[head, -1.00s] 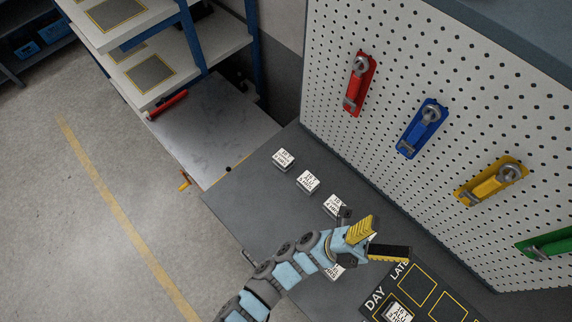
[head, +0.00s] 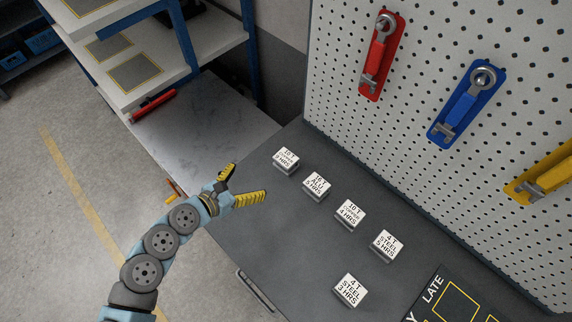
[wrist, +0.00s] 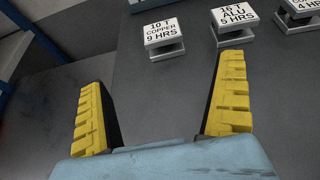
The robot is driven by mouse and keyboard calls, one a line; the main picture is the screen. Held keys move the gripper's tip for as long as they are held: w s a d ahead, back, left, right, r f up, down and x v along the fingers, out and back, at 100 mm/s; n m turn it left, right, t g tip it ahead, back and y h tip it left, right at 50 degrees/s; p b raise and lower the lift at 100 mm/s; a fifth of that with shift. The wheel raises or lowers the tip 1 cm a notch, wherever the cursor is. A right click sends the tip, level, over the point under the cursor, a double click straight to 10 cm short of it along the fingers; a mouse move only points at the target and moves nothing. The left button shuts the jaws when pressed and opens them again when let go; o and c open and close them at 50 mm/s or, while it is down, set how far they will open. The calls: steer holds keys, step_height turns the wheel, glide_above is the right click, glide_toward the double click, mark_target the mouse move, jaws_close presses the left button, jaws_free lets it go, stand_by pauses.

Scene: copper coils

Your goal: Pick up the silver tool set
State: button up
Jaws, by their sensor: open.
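My gripper (head: 250,179) is open and empty above the left end of the grey bench, beside the labelled blocks. Its yellow fingers (wrist: 165,75) are wide apart in the wrist view with only bench between them. No thing is plainly marked as a silver tool set. The silvery-white blocks have text tops: "10 T COPPER 9 HRS" (head: 286,160) is nearest my gripper, just beyond the fingers in the wrist view (wrist: 165,38). Then come an "ALU" block (head: 316,186), also in the wrist view (wrist: 236,24), and another copper block (head: 349,213).
Two steel blocks (head: 388,245) stand farther along the bench (head: 290,235). A pegboard behind holds red (head: 380,60), blue (head: 466,104) and yellow (head: 540,180) holders with silvery metal parts. Shelving (head: 215,55) with a red object (head: 152,105) is at left.

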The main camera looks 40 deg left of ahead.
glide_toward(285, 159)
steer(key=x, duration=0.4)
steer(key=shift+w+a+b, duration=0.15)
steer(key=shift+w+b, duration=0.15)
steer(key=shift+b, duration=0.05)
steer(key=shift+x, duration=3.1)
steer(key=shift+f, duration=0.1)
steer(key=shift+s, duration=0.1)
steer(key=c, duration=1.2)
